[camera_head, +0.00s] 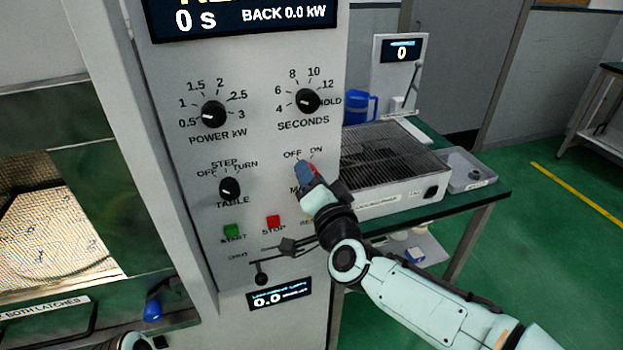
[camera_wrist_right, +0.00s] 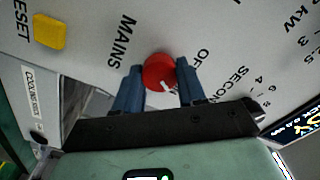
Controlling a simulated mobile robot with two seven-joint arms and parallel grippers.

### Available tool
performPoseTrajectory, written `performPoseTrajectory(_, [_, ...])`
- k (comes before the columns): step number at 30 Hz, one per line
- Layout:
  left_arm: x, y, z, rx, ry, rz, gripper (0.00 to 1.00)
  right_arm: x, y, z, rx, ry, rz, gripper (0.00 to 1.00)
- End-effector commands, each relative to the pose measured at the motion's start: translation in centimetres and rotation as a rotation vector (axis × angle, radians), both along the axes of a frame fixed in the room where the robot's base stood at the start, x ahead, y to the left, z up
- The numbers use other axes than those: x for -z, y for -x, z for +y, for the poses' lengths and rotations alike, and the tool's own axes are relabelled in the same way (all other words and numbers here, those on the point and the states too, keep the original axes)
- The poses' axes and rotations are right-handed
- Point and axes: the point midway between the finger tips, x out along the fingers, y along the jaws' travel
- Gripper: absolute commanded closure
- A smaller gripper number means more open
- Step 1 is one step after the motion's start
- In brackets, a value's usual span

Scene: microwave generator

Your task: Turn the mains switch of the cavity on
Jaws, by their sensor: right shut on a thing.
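The mains switch is a round red knob (camera_wrist_right: 158,72) on the grey control panel, with a white mark at its rim. In the right wrist view the mark points to the lower right. My right gripper (camera_wrist_right: 158,84) is shut on the knob, one blue finger on each side. In the head view the right gripper (camera_head: 307,172) hides most of the knob, just below the OFF and ON labels (camera_head: 303,152). The ON label is hidden in the wrist view. Of my left arm only a piece shows at the bottom left of the head view; its fingers are not seen.
Near the switch are the table knob (camera_head: 230,188), the power knob (camera_head: 213,114), the seconds knob (camera_head: 307,101), the green start button (camera_head: 232,231) and the red stop button (camera_head: 273,221). A yellow button (camera_wrist_right: 50,32) lies beside my right gripper. A bench (camera_head: 485,200) stands right of the panel.

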Motion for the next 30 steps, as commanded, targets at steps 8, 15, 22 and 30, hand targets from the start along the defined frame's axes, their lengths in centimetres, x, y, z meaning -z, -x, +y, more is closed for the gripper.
performPoseTrajectory(8, [0.0, 0.0, 0.0, 0.000, 0.000, 0.000, 0.01, 0.1, 0.0, 0.1, -0.002, -0.003, 0.004, 0.91])
performPoseTrajectory(15, [0.0, 0.0, 0.0, 0.000, 0.000, 0.000, 0.01, 0.1, 0.0, 0.1, -0.001, -0.001, 0.003, 0.34])
performPoseTrajectory(22, [0.0, 0.0, 0.0, 0.000, 0.000, 0.000, 0.01, 0.0, 0.5, -0.1, -0.001, -0.002, 0.001, 0.34])
performPoseTrajectory(30, [0.1, 0.0, 0.0, 0.000, 0.000, -0.001, 0.01, -0.1, 5.3, -1.8, 0.000, -0.002, -0.001, 0.34])
